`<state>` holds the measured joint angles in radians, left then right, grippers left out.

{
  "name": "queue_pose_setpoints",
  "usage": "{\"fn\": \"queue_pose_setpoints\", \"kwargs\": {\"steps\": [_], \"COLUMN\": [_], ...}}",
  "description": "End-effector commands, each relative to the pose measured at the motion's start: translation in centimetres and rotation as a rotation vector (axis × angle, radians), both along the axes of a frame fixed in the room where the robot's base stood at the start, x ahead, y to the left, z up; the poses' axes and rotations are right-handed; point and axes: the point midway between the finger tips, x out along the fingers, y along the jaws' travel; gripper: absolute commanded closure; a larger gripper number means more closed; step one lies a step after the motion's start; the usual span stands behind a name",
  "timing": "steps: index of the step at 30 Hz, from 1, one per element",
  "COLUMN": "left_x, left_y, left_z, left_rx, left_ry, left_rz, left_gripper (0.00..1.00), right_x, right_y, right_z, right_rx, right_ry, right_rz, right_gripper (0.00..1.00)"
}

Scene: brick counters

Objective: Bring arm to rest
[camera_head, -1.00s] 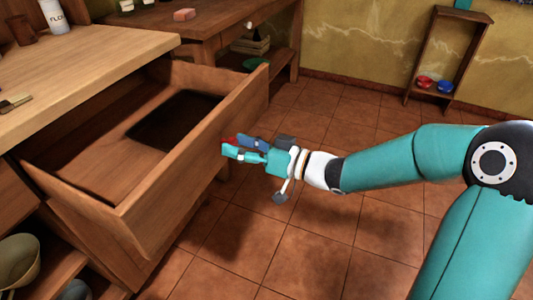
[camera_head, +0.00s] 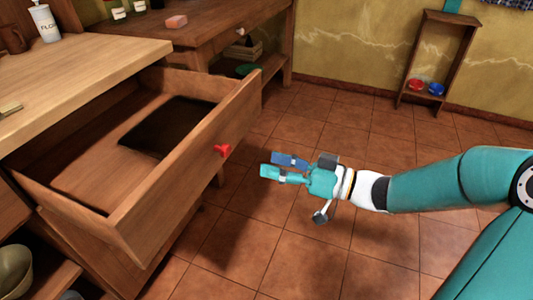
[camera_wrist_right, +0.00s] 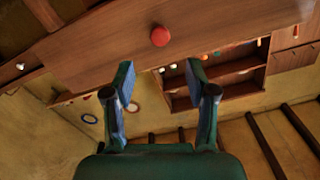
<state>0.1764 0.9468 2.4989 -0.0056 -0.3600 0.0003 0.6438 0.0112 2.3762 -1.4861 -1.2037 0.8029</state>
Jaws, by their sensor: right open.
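My right arm (camera_head: 440,180) reaches in from the right side of the head view. Its gripper (camera_head: 272,167) is open and empty over the tiled floor, a short way right of the open drawer (camera_head: 185,165). The drawer's red knob (camera_head: 222,151) is clear of the fingers, with a gap between them. In the right wrist view the two fingers (camera_wrist_right: 160,80) stand apart, and the red knob (camera_wrist_right: 160,36) shows beyond them on the wooden drawer front. My left gripper is not in view.
The drawer stands pulled out from the wooden counter (camera_head: 90,80) and holds a dark flat patch (camera_head: 175,127). A bottle (camera_head: 45,25) stands on the counter. A small shelf (camera_head: 440,50) with a red and a blue bowl is at the back right. The tiled floor (camera_head: 340,130) is open.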

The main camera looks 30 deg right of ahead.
Motion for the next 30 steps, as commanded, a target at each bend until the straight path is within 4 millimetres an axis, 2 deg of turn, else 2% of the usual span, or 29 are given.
{"fn": "queue_pose_setpoints", "kwargs": {"steps": [5,8,11,14,17,20,22,25,27,30], "left_x": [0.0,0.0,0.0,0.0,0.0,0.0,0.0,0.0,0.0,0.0], "left_y": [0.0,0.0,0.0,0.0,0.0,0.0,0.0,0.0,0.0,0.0], "left_z": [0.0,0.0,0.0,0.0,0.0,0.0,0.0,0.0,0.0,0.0], "left_rx": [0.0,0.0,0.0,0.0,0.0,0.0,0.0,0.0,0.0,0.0], "left_ry": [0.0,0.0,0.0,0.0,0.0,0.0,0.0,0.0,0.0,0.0], "left_rz": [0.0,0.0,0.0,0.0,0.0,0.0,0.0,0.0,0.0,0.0], "left_gripper": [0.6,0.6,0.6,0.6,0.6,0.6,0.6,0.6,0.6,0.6], "right_x": [0.0,0.2,0.7,1.4,2.9,4.1,4.0,2.2,0.1,-3.6], "right_y": [0.1,0.9,3.1,6.2,9.4,12.5,14.3,16.0,16.6,16.7], "right_z": [0.0,-0.1,-1.6,-4.3,-8.4,-14.8,-19.9,-27.1,-31.4,-36.2], "right_rx": [0.0,0.008,0.045,0.115,0.218,0.265,0.247,0.175,0.104,0.0], "right_ry": [0.0,0.002,0.036,0.105,0.233,0.415,0.556,0.758,0.892,1.065], "right_rz": [0.001,0.026,0.087,0.162,0.171,0.108,0.046,-0.038,-0.088,-0.143], "right_gripper": [0.43,0.43,0.43,0.43,0.43,0.43,0.43,0.43,0.43,0.43]}}
